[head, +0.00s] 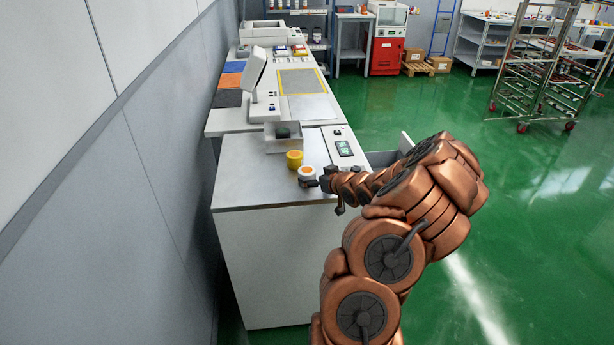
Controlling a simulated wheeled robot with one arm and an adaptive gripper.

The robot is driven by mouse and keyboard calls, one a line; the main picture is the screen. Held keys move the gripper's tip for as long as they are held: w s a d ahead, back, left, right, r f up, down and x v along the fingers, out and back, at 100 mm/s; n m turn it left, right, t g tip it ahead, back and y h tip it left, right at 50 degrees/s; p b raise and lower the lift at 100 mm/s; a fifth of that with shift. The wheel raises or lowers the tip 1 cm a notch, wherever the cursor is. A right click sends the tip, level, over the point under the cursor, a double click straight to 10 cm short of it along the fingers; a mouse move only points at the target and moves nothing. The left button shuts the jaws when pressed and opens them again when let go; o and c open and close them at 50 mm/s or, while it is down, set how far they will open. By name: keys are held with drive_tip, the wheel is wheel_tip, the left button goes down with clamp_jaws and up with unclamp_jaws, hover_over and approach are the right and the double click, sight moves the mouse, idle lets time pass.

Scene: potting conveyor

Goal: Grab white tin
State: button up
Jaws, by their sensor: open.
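The white tin (307,180), with an orange top, stands upright near the front right of the grey worktop (250,172). My gripper (319,184) is at the right side of the white tin, low over the worktop. It is open; the fingers are small in the picture, and I cannot tell if one touches the tin or lies behind it. A yellow tin (294,161) stands just behind and left of the white tin.
A grey bin (271,145) with a dark item and a panel with a display (344,148) are behind the tins. A white screen on a stand (255,75) is farther back. A grey wall (150,150) bounds the left. The worktop's left front is clear.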

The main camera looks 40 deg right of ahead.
sight(306, 173)
drive_tip(key=shift+w+f+p, duration=0.25)
drive_tip(key=shift+w+p, duration=0.25)
drive_tip(key=shift+w, duration=0.65)
drive_tip(key=shift+x, duration=1)
drive_tip(key=shift+c, duration=0.2)
drive_tip(key=c, duration=1.3)
drive_tip(key=shift+r, duration=0.15)
